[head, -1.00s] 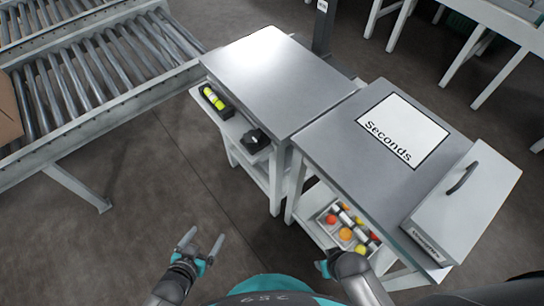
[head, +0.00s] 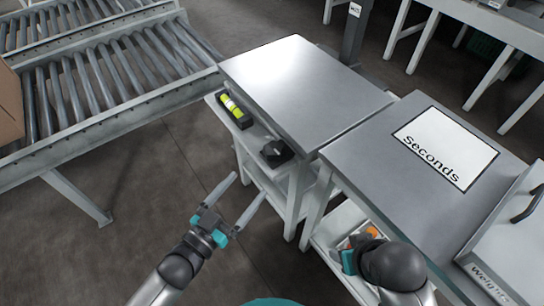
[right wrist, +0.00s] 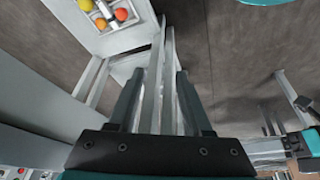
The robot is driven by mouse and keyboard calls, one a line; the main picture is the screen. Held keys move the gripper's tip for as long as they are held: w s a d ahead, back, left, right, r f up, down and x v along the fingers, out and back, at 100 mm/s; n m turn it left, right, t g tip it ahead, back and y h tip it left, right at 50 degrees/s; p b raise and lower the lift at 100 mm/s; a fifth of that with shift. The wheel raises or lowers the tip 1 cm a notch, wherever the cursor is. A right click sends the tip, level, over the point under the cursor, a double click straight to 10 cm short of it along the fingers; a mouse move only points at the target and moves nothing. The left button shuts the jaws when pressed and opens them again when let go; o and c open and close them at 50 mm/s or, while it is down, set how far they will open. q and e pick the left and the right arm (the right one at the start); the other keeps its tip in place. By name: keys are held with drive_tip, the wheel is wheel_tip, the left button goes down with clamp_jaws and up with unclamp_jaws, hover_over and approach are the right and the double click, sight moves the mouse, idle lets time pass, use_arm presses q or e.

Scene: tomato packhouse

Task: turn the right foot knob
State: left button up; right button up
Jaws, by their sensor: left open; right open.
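I cannot make out a foot knob in either view. In the head view a grey-topped table (head: 300,85) stands at the centre, with a second grey table (head: 365,160) to its right. My left gripper (head: 249,184) is open and empty, in front of the centre table's side shelf. My right arm reaches down at the front of the right table and hides its own fingers there. In the right wrist view my right gripper (right wrist: 158,98) is open, with white table legs (right wrist: 153,90) showing beyond and between its fingers. Whether it touches them is unclear.
A yellow-vialled level (head: 233,108) and a small black object (head: 276,152) lie on the side shelf. A tray of fruit (right wrist: 122,38) sits low under the right table, which bears a "Seconds" sign (head: 446,148) and a handled box (head: 505,250). A roller conveyor (head: 100,75) is at left.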

sight(272, 155)
use_arm(q)
drive_tip(key=b+x, duration=0.1)
drive_tip(key=x, duration=0.3)
drive_tip(key=shift+w, duration=0.1)
drive_tip(key=shift+w+d+b, duration=0.3)
drive_tip(key=shift+w, duration=0.05)
drive_tip(key=b+x, duration=0.1)
drive_tip(key=x, duration=0.3)
drive_tip(key=shift+b, duration=0.3)
drive_tip(key=shift+b+x, duration=0.45)
drive_tip(key=shift+x, duration=0.7)
drive_tip(key=shift+w+d, duration=0.15)
drive_tip(key=shift+w, duration=0.1)
use_arm(e)
drive_tip(key=w+a+r+t+y, duration=0.2)
drive_tip(key=w+a+t+y, duration=0.1)
drive_tip(key=w+a+t, duration=0.2)
drive_tip(key=shift+a+r+n+t, duration=0.15)
drive_tip(key=shift+a+n+t, duration=0.15)
drive_tip(key=shift+a, duration=0.45)
use_arm(q)
drive_tip(key=c, duration=1.4)
